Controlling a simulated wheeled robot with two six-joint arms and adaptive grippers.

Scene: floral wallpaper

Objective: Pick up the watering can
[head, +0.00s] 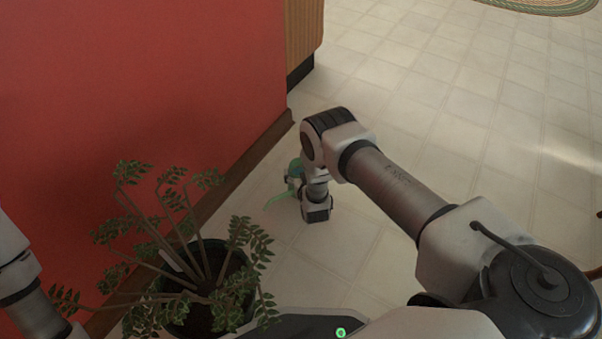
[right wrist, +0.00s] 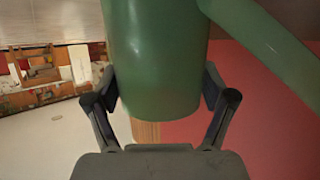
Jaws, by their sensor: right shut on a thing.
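The green watering can (head: 294,171) is low beside the red wall in the head view, mostly hidden behind my right wrist. Its pale green spout sticks out toward the lower left. In the right wrist view the smooth green can body (right wrist: 155,60) fills the space between the fingers of my right gripper (right wrist: 160,90). The gripper is shut on the body, with one finger on each side. The spout slants away at the upper right of that view. I cannot tell whether the can touches the floor. My left gripper is outside the views.
A potted plant (head: 209,315) with spreading leafy stems stands at the lower left, near the red wall (head: 140,80). A wooden cabinet end (head: 303,35) stands beyond the wall. The tiled floor (head: 440,110) is open to the right, with a braided rug (head: 545,5) at the far top.

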